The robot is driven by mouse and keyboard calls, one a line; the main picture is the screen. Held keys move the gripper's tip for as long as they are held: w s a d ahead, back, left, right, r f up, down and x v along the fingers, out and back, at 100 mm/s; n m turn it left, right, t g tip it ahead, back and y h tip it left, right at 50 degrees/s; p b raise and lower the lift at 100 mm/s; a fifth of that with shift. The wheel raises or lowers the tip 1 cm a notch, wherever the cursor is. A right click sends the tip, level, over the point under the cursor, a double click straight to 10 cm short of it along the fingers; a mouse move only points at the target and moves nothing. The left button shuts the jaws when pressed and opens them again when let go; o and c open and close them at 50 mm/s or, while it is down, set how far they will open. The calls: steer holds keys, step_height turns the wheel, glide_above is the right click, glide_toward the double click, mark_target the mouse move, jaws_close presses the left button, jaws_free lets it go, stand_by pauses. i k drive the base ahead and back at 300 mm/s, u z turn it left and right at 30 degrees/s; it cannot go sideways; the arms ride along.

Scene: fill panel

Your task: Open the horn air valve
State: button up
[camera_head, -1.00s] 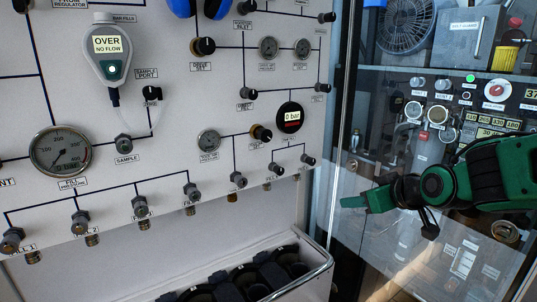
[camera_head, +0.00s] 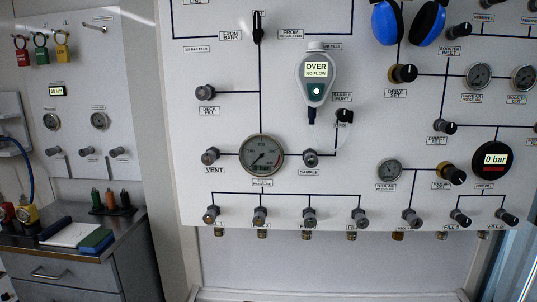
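No label in view can be read as horn air, so I cannot tell which valve, if any, is the horn air valve. The white panel (camera_head: 225,110) carries several grey and black valve knobs joined by dark lines. Among them are the vent valve (camera_head: 210,156), the sample valve (camera_head: 310,158) and a row of fill valves along the bottom edge, such as one at the left end (camera_head: 211,214). My gripper is outside the view.
A second panel at left holds small gauges (camera_head: 100,121), knobs (camera_head: 117,152) and padlocks (camera_head: 41,52). Below it is a metal cabinet (camera_head: 85,277) with books and bottles on top. A large gauge (camera_head: 262,155) and grey meter (camera_head: 316,90) are on the main panel.

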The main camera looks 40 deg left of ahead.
mark_target(83, 153)
steer(key=u, duration=0.3)
steer(key=k, duration=0.65)
steer(key=u, duration=0.5)
steer(key=k, duration=0.65)
steer(key=u, duration=1.05)
steer(key=i, duration=1.5)
steer(key=u, duration=2.25)
steer(key=k, duration=0.5)
steer(key=z, duration=0.05)
